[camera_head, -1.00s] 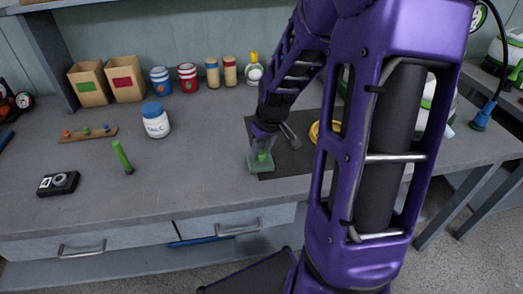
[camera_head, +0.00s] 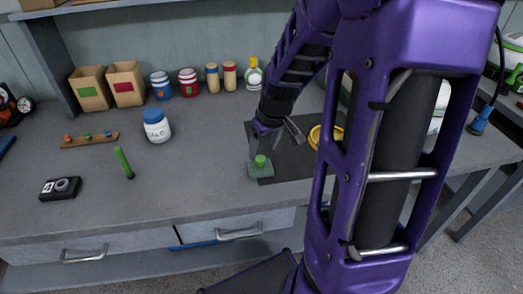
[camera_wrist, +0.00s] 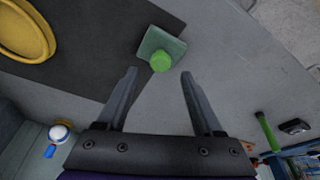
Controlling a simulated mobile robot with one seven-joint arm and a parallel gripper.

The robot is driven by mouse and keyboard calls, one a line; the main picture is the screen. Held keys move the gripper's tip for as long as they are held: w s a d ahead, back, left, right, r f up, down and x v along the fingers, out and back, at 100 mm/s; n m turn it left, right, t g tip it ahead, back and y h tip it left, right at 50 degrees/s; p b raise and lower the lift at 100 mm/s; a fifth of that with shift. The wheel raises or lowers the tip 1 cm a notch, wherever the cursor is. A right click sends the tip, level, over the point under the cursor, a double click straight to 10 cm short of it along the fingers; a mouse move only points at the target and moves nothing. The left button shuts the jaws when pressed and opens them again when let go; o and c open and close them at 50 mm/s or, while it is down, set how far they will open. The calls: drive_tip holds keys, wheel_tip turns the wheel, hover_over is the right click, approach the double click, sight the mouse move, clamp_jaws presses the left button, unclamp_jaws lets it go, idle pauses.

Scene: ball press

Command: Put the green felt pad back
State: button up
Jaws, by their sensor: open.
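The green felt pad (camera_head: 260,170), a flat square with a brighter green knob on top, rests at the front left corner of the dark mat (camera_head: 292,160), partly on the bare bench. It also shows in the wrist view (camera_wrist: 162,50), beyond my fingertips. My gripper (camera_head: 271,140) is just above and behind the pad in the head view. In the wrist view my gripper (camera_wrist: 158,73) has its two fingers wide apart with nothing between them.
A yellow round dish (camera_head: 322,136) sits on the mat, partly behind my arm. Bench between stick and pad is clear.

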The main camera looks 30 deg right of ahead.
drive_tip(key=p+v, duration=0.1)
drive_tip(key=v, duration=0.7)
drive_tip(key=shift+p, duration=0.35)
